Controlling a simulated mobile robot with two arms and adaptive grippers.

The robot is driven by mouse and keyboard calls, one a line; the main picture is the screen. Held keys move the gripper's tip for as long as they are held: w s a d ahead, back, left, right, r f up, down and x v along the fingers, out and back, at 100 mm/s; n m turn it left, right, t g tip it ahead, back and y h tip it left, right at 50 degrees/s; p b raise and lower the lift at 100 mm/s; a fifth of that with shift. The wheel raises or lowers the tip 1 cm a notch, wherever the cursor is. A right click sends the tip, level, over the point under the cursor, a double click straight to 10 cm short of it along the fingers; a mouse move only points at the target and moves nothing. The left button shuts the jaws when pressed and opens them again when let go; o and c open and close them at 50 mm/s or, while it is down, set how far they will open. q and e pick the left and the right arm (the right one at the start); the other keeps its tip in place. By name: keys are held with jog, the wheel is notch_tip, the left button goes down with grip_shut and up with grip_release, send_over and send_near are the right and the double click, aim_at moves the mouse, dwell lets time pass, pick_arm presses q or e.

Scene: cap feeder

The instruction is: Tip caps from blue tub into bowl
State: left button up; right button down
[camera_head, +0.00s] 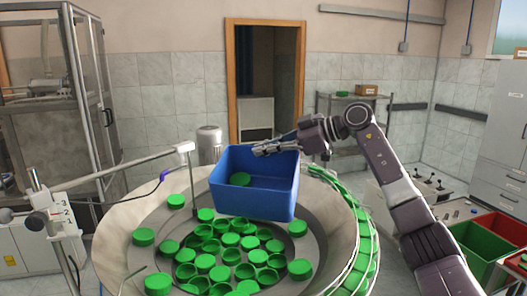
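The blue tub (268,203) is over the back part of the feeder bowl (112,225), with its open top facing toward me; it looks tilted. One green cap (240,179) shows inside it, at the left. My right gripper (262,149) is at the tub's back rim and appears shut on it; the fingertips are small in the picture. Many green caps (230,240) lie in the bowl, mostly in the middle, with a few near its sides. My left gripper is not in view.
A sensor arm (150,158) on a stand reaches over the bowl from the left. A curved track with green caps (362,232) runs along the bowl's right side. A green bin (480,248) and a red bin (503,228) stand at the right.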

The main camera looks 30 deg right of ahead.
jog(key=s+a+n+t+b, duration=0.1)
jog(key=n, duration=0.1)
jog(key=s+a+n+t+h+b, duration=0.1)
jog(key=s+a+n, duration=0.1)
jog(key=s+a+n+t+b, duration=0.1)
jog(key=a+n, duration=0.1)
jog(key=shift+s+a+f+n+t+h, duration=0.2)
jog(key=shift+s+n+t+h, duration=0.1)
jog(key=shift+s+t+h, duration=0.1)
jog(key=s+a+n+b, duration=0.1)
jog(key=b, duration=0.2)
jog(key=s+a+f+n+t+b, duration=0.1)
jog(key=b, duration=0.2)
jog(key=s+a+f+n+b, duration=0.1)
jog(key=s+b, duration=0.1)
jog(key=b, duration=0.1)
jog(key=shift+a+n+t, duration=0.3)
jog(key=shift+a+n, duration=0.05)
jog(key=shift+n, duration=0.05)
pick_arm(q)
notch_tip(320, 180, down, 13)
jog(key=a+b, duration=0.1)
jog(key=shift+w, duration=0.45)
pick_arm(e)
jog(key=shift+s+a+n, duration=0.3)
jog(key=shift+a, duration=0.05)
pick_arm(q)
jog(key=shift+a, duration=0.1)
